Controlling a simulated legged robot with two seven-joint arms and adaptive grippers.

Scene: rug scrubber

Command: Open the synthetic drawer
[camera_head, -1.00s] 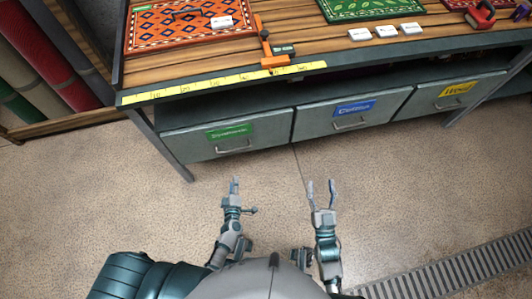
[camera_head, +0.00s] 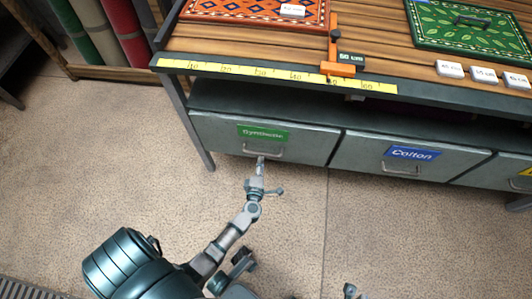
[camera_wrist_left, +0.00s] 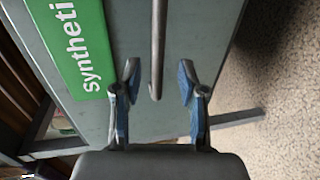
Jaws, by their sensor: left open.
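The synthetic drawer (camera_head: 215,130) is the grey drawer with a green label (camera_head: 262,134), at the left of the row under the bench. It looks shut. Its bar handle (camera_head: 280,152) sits below the label, partly hidden by my left gripper (camera_head: 260,166). In the left wrist view my left gripper (camera_wrist_left: 155,95) is open, one finger on each side of the handle (camera_wrist_left: 157,45). Neither finger appears to touch it. The green label also shows there (camera_wrist_left: 70,40). A small part of my right arm (camera_head: 350,291) shows at the bottom edge; its jaws cannot be made out.
The Cotton drawer (camera_head: 360,155) is to the right, also shut. A yellow ruler (camera_head: 225,69) with an orange slider (camera_head: 340,70) runs along the bench's front edge. Rolled rugs (camera_head: 100,30) stand at the back left. The floor before the drawers is clear.

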